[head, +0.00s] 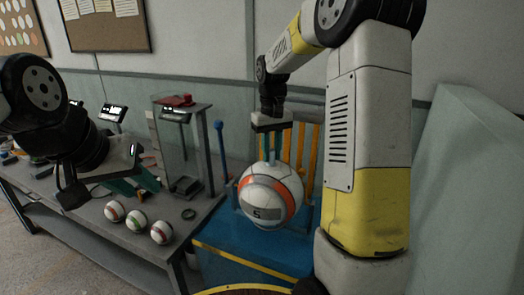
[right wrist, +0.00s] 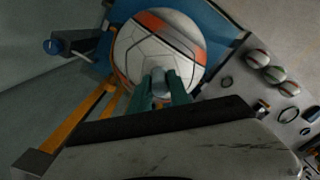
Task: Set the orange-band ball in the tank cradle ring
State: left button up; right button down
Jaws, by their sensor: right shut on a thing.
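The orange-band ball (head: 270,195) is large and white, with orange bands, dark seams and a grey panel marked 5. My right gripper (head: 271,160) is directly above it, pointing down. In the right wrist view, the teal fingers (right wrist: 160,88) are shut on a small grey knob at the near side of the ball (right wrist: 158,50). The ball is over the blue tank area (head: 240,243); I cannot tell whether it touches a support. The cradle ring cannot be made out clearly. My left gripper (head: 136,184) is over the grey table, its finger gap unclear.
Yellow-orange bars (head: 303,146) rise behind the ball.

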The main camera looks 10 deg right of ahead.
jog(key=shift+f, duration=0.25)
jog(key=shift+f, duration=0.25)
jog(key=c, duration=1.2)
grip_release()
jog(key=shift+f, duration=0.1)
jog(key=shift+c, duration=0.2)
notch_tip(320, 180, up, 13)
jog(key=s+a+f+t+y, duration=0.1)
jog(key=s+t, duration=0.2)
jog(key=s, duration=0.9)
jog(key=s+a+f+m+t+y, duration=0.1)
jog(key=s+t, duration=0.2)
jog(key=s, duration=0.9)
jog(key=shift+s+f+m, duration=0.15)
jog(key=shift+f+m, duration=0.15)
